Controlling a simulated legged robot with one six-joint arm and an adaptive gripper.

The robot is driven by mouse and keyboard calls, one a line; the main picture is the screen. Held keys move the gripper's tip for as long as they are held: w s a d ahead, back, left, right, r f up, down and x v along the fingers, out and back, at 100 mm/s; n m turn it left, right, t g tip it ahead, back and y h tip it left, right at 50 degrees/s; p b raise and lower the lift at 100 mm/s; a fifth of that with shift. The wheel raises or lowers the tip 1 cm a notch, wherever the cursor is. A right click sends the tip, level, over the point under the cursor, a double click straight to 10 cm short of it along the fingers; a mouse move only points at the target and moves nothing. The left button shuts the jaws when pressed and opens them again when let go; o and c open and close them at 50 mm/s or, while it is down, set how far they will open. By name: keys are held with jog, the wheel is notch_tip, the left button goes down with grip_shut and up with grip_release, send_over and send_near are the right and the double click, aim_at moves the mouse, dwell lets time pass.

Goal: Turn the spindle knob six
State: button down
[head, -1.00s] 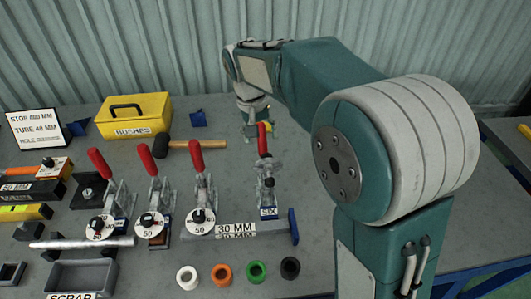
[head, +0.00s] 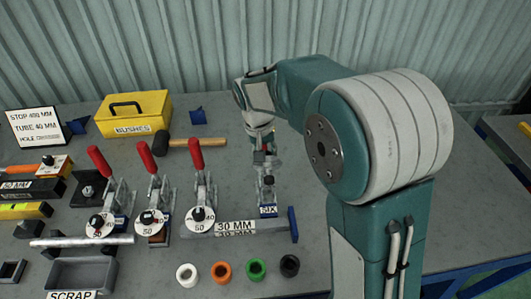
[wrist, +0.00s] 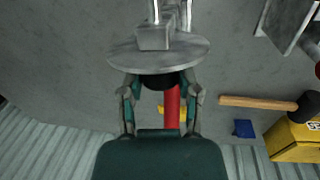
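The clamp labelled SIX (head: 268,211) stands at the right end of the clamp row in the head view. My gripper (head: 266,155) is over its upper part and hides most of it, including its red handle. In the wrist view a grey round dial (wrist: 160,56) is right in front of my gripper (wrist: 160,88). A dark round knob (wrist: 158,80) shows under the dial, between my two fingers. The fingers straddle the knob; I cannot tell whether they touch it. The red handle (wrist: 173,105) runs between the fingers, behind the knob.
Several other red-handled clamps with white dials, one dial (head: 202,214) nearest, stand to the left. A hammer (head: 190,144) and yellow bushes box (head: 134,114) lie behind. A 30 MM gauge (head: 236,227) and coloured rings (head: 256,269) are in front.

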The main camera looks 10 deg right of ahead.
dwell(0.4)
jog(key=y, duration=0.4)
jog(key=shift+d+f+n+y, duration=0.1)
jog(key=shift+d+n+y, duration=0.2)
jog(key=shift+n, duration=0.1)
jog(key=y, duration=0.4)
jog(key=shift+f+n+g+y, duration=0.1)
jog(key=shift+n+g+y, duration=0.2)
jog(key=shift+n, duration=0.1)
jog(key=n+y, duration=0.1)
jog(key=y, duration=0.3)
jog(key=shift+d+f+g, duration=0.1)
jog(key=shift+f+g, duration=0.05)
jog(key=shift+g, duration=0.15)
jog(key=shift+f+n+g+y, duration=0.15)
jog(key=shift+n+g+y, duration=0.4)
jog(key=shift+y, duration=1.45)
jog(key=shift+c, duration=1.5)
grip_release()
jog(key=shift+w+d, duration=0.1)
